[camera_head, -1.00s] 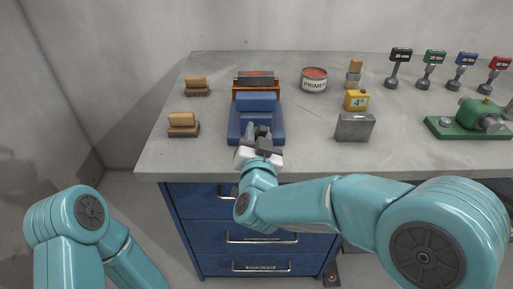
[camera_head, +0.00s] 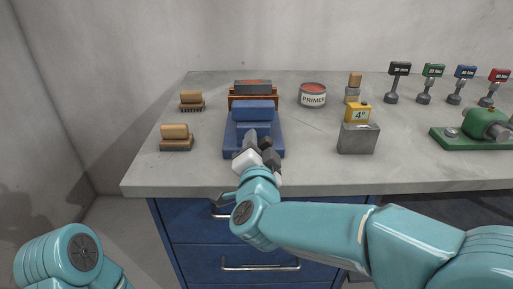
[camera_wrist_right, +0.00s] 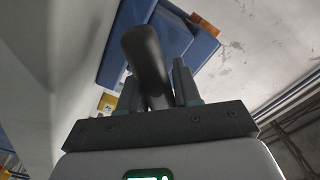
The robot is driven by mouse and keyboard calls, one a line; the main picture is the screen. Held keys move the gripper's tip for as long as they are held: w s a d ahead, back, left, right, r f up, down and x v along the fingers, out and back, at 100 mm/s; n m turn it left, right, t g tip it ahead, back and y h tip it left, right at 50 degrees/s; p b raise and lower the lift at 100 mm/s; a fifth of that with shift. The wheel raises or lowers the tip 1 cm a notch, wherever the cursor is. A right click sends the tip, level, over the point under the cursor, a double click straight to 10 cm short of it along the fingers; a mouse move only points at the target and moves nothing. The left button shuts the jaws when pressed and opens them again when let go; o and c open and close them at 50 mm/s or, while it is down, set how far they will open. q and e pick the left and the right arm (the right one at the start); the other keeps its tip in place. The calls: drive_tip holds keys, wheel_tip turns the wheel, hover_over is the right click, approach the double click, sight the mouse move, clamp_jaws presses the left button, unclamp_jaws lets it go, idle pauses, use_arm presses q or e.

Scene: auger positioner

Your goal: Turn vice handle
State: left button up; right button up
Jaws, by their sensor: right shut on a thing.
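The blue vice (camera_head: 240,135) stands on the bench near its front edge, and part of its blue body (camera_wrist_right: 180,20) fills the top of the right wrist view. My right gripper (camera_head: 258,146) is at the front of the vice. In the right wrist view a thick dark handle bar (camera_wrist_right: 147,62) stands between the fingers of my right gripper (camera_wrist_right: 160,85), which is shut on it. In the head view the gripper largely hides the handle. Part of my left arm shows at the lower left of the head view, but its gripper is out of frame.
Two brushes (camera_head: 176,138) (camera_head: 191,100) lie left of the vice. An orange-framed rack (camera_head: 253,94) is behind it. To the right are a grey block (camera_head: 358,139), a yellow box (camera_head: 357,113), a primer tin (camera_head: 313,96) and a green machine (camera_head: 487,126).

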idle(0.3)
drive_tip(key=o, duration=0.9)
drive_tip(key=shift+w, duration=0.1)
drive_tip(key=s, duration=1.6)
drive_tip(key=shift+s, duration=0.25)
